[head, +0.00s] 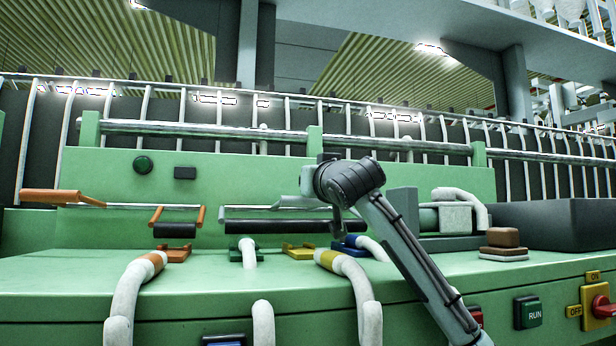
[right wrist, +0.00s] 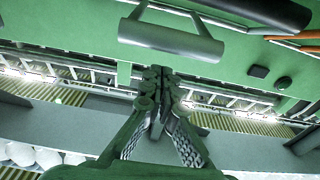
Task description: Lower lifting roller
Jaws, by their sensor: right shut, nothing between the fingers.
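A short grey roller on a bracket (right wrist: 170,40) fills the upper middle of the right wrist view. In the head view the grey roller (head: 296,203) shows just left of my right wrist, which partly hides it. I cannot tell for sure that it is the lifting roller. A longer black roller (head: 275,226) lies just below it, and a small black roller (head: 174,230) with orange arms is farther left. My right gripper (right wrist: 157,74) is shut and empty, its tips close to the grey roller; I cannot tell whether they touch. My left gripper is not in view.
The green machine has a long metal rod (head: 220,131) and a row of white bars behind it. White hoses (head: 128,290) rise at the front. A brown-topped block (head: 503,238), a dark tray (head: 560,226) and RUN and OFF buttons (head: 528,312) are at right.

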